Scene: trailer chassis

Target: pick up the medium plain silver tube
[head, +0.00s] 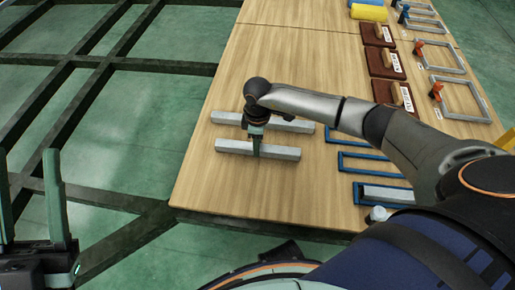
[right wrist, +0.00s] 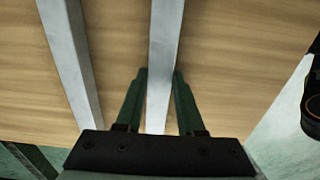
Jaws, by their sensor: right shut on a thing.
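Two plain silver tubes lie side by side on the wooden table. The nearer, slightly shorter one (head: 229,147) is between my right gripper's fingers (head: 257,150). The right wrist view shows this tube (right wrist: 164,45) running between the two dark green fingers (right wrist: 160,75), which are shut on it. I cannot tell whether it is clear of the table. The farther, longer tube (head: 300,126) lies behind it and shows to the left in the right wrist view (right wrist: 68,50). My left gripper (head: 30,170) is at the lower left of the head view, open and empty, off the table.
A shorter silver bar (head: 388,193) lies in a blue frame (head: 360,189) at the table's near right. Empty blue frames (head: 352,156) lie behind it. Brown blocks with handles (head: 385,62) and a yellow roll (head: 369,13) stand farther back. A dark chassis frame (head: 75,114) is left of the table.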

